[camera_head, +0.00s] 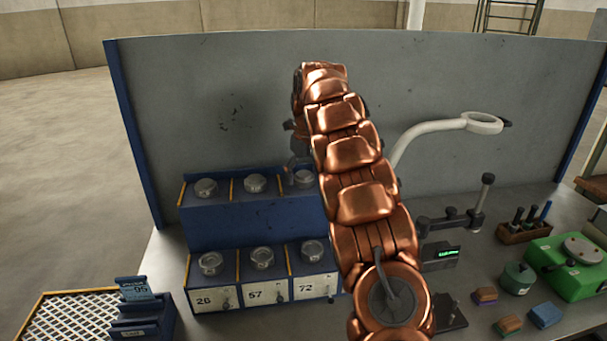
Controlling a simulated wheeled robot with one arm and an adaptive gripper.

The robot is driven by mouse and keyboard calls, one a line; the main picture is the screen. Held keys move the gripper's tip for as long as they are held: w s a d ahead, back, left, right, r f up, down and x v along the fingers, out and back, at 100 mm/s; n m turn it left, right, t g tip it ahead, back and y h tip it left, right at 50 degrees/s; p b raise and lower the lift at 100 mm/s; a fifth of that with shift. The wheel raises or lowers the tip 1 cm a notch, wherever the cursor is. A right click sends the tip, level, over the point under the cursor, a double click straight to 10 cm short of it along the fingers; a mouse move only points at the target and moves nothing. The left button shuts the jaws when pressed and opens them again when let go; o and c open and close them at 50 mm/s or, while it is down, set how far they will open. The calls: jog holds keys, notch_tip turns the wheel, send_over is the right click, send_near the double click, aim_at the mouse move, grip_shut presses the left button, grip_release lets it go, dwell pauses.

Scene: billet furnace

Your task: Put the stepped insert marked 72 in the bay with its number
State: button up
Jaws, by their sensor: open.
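A blue two-level rack (250,228) stands on the bench. Round metallic pieces sit on its upper level, at left (206,187), middle (255,183) and right (304,178). I cannot read a number on any of them, so I cannot tell which insert is marked 72. The bay labelled 72 (317,287) is at lower right, beside bays 26 (213,299) and 57 (266,292); a round metallic piece shows above each label. My gripper (299,163) is open, over or near the upper right piece, and largely hidden behind my copper arm.
A blue stepped block marked 95 (136,312) and a mesh tray (75,318) are at lower left. A white-armed magnifier (440,130), a display box (440,257), a green machine (572,265) and small coloured blocks (545,315) are at right. A grey panel (220,100) closes the back.

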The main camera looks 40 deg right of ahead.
aim_at(304, 174)
jog(key=shift+r, duration=0.15)
jog(key=shift+r, duration=0.55)
jog(key=shift+s+r+b, duration=0.15)
jog(key=shift+r+b, duration=0.2)
jog(key=shift+r, duration=0.6)
jog(key=shift+s+r+b, duration=0.15)
jog(key=shift+r+b, duration=0.2)
jog(key=shift+r, duration=0.55)
jog(key=shift+a+r+p, duration=0.1)
jog(key=shift+r+p, duration=0.3)
jog(key=shift+r, duration=0.35)
jog(key=shift+s+r, duration=0.15)
jog(key=shift+r, duration=0.3)
jog(key=shift+p, duration=0.3)
